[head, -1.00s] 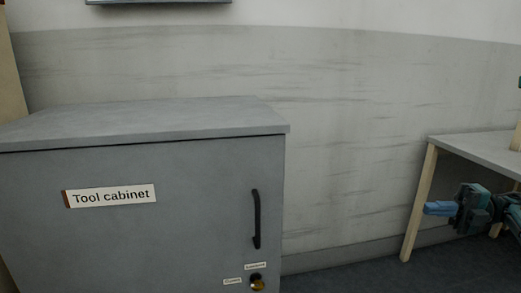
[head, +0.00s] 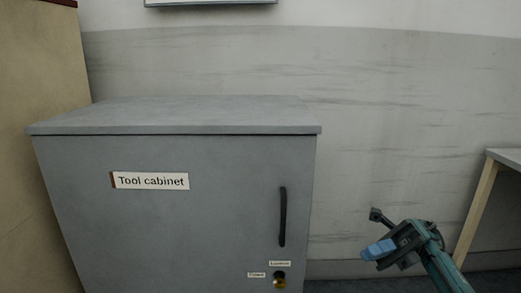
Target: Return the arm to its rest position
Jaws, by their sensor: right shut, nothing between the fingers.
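My right gripper (head: 376,250) shows at the lower right in the head view, at the end of my teal right arm. It is shut and empty. It hangs in front of the wall, to the right of the grey tool cabinet (head: 150,235) and apart from it in the picture. My left gripper is not in view.
The cabinet carries a "Tool cabinet" label (head: 151,181), a black handle (head: 283,216) and a brass knob (head: 279,280). Its door looks shut and its top is bare. A table (head: 507,157) stands at the right edge. A tan surface (head: 45,130) stands at the left.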

